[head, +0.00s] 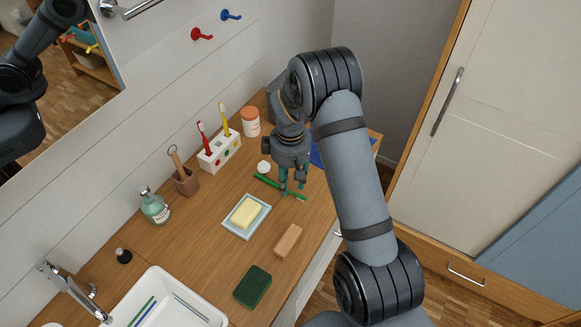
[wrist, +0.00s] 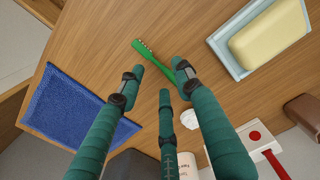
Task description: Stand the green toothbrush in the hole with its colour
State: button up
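The green toothbrush (head: 268,182) lies flat on the wooden counter beside a small white round thing. In the wrist view its bristled head (wrist: 143,48) shows and part of the handle is hidden by a finger. My gripper (head: 290,188) is right above it, pointing down; in the wrist view its three fingers (wrist: 160,78) are spread around the handle, open, and I cannot tell whether they touch it. The white holder (head: 219,152) has coloured dots, including red and green; a red toothbrush (head: 204,137) and a yellow toothbrush (head: 223,117) stand in it. Its holes are too small to make out.
A soap dish (head: 230,226) with yellow soap and a wooden block (head: 288,241) lie nearer the front. An orange-lidded jar (head: 250,122), a brown cup (head: 186,181) and a teal bottle (head: 155,207) stand near the wall. A blue cloth (wrist: 70,104) lies at the counter's end.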

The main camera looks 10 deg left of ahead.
jog(key=shift+o, duration=0.5)
notch_tip(320, 180, up, 10)
jog(key=b, duration=0.1)
